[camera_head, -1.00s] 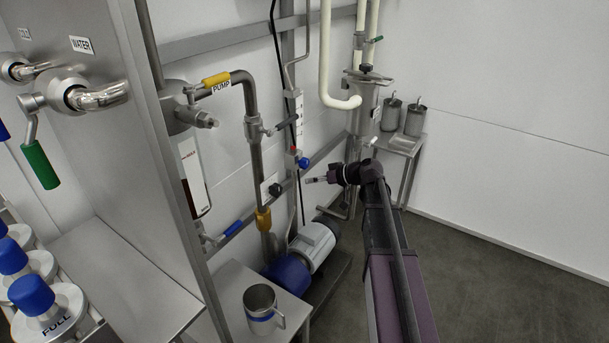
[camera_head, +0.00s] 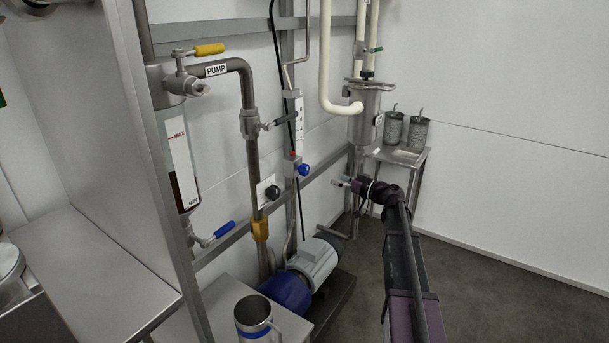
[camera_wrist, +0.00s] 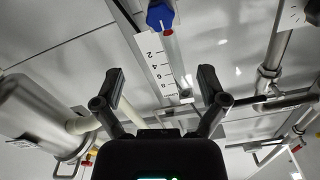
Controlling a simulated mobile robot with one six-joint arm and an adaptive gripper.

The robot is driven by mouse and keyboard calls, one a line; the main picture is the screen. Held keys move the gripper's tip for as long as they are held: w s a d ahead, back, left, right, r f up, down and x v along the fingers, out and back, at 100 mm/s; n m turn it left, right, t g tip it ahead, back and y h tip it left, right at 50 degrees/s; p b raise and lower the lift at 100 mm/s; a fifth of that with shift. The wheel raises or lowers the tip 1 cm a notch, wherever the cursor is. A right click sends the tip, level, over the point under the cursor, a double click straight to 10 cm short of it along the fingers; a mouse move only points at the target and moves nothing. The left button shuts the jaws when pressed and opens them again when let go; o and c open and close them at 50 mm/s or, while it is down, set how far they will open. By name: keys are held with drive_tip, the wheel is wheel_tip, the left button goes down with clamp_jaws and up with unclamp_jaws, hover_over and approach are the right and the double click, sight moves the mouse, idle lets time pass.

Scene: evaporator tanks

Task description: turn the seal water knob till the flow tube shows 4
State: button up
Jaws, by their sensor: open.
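The blue seal water knob (camera_head: 304,169) sits at the foot of the narrow upright flow tube (camera_head: 299,118) on the back wall. I cannot make out the reading. My gripper (camera_head: 342,183) is open and empty, to the right of and slightly below the knob in the head view, apart from it. Its two fingers (camera_wrist: 160,75) frame the scale in the wrist view.
A black knob on a plate (camera_head: 270,192) is left of the blue knob. The pump pipe (camera_head: 249,95) and its valve handle stand close by. The blue and white pump (camera_head: 305,270) is below. A steel pot (camera_head: 365,108) and side table (camera_head: 400,156) are at right. Floor at right is clear.

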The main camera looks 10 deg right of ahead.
sight(307, 169)
drive_tip(key=shift+w+a, duration=0.1)
idle(0.3)
drive_tip(key=x, duration=1.3)
drive_tip(key=shift+w+a, duration=0.15)
drive_tip(key=c, duration=1.1)
